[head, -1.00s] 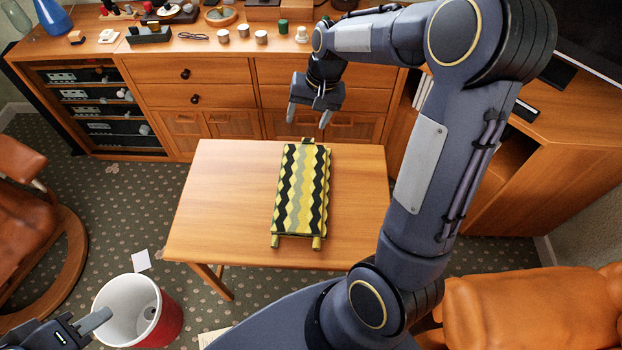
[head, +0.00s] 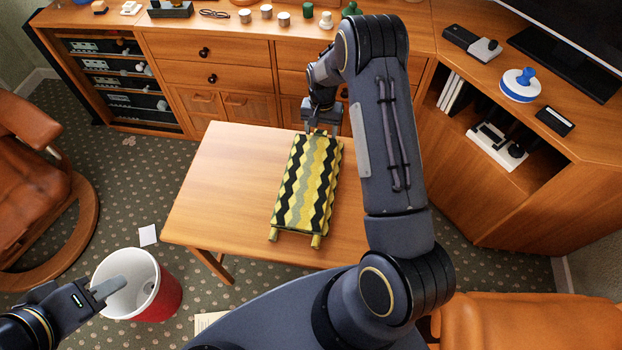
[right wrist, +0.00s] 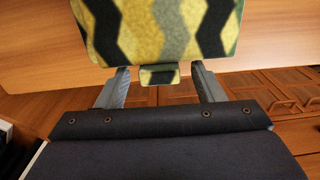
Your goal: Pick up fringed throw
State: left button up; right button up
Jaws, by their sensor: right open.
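The fringed throw (head: 308,185) lies folded flat on the wooden table (head: 215,190). It has yellow, black and grey zigzag stripes, with small rolled tabs at its near and far ends. My right gripper (head: 322,130) is at the throw's far end. In the right wrist view the open fingers (right wrist: 160,86) stand on either side of the end tab (right wrist: 159,75) of the throw, with gaps to it. Contact is not visible. My left gripper (head: 112,290) is over the red bin at the lower left; I cannot tell its opening.
A red bin (head: 165,300) with a white inside stands on the carpet left of the table. A wooden sideboard (head: 240,52) with small items runs behind the table. A corner cabinet (head: 530,200) stands at the right, and orange leather chairs are at both sides.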

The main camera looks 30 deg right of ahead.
jog(key=shift+f, duration=0.65)
jog(key=c, duration=1.2)
jog(key=shift+r, duration=0.15)
jog(key=shift+c, duration=0.2)
